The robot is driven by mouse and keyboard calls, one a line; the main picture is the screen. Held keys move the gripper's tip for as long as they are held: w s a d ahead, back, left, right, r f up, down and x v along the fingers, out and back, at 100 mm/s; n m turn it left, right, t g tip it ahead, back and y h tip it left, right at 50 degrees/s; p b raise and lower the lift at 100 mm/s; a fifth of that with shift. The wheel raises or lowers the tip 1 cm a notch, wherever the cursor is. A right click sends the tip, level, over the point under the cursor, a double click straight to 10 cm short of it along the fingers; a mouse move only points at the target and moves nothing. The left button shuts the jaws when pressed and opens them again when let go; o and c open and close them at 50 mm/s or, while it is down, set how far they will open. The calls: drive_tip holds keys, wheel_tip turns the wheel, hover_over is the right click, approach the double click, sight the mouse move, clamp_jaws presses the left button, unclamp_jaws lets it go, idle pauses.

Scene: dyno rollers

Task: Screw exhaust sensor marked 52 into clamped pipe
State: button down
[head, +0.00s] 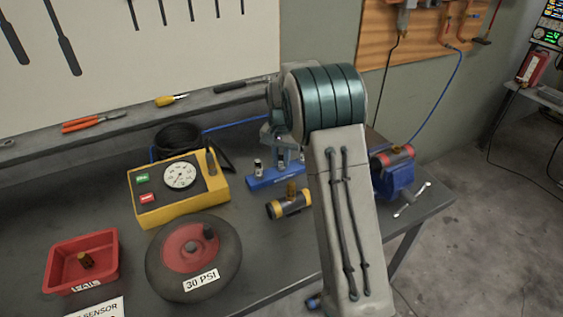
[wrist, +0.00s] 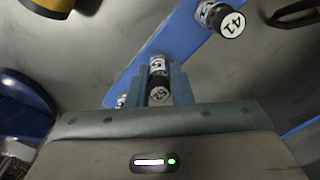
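In the wrist view a small sensor (wrist: 158,93) with a black cap, which reads like 52, stands between my two blue-grey fingertips. My gripper (wrist: 160,80) is narrow and its fingers appear to touch the sensor on both sides. The sensor is over the blue rack (wrist: 150,58); whether its base still sits in it is hidden. The rack also shows in the head view (head: 268,179), left of my arm. A red-ended pipe (head: 393,157) is clamped in the blue vise (head: 395,180) at the right of the bench, partly behind my arm.
Sensor 41 (wrist: 230,23) stands in the rack, near the held one. A brass-and-black fitting (head: 289,204) lies in front of the rack. A yellow gauge box (head: 150,208), a 30 PSI wheel (head: 225,270) and a red bin (head: 55,262) fill the left. A wrench (head: 413,200) lies by the vise.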

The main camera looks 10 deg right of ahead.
sight(281, 153)
drive_tip(key=shift+r+p, duration=2.1)
drive_tip(key=shift+r, duration=0.95)
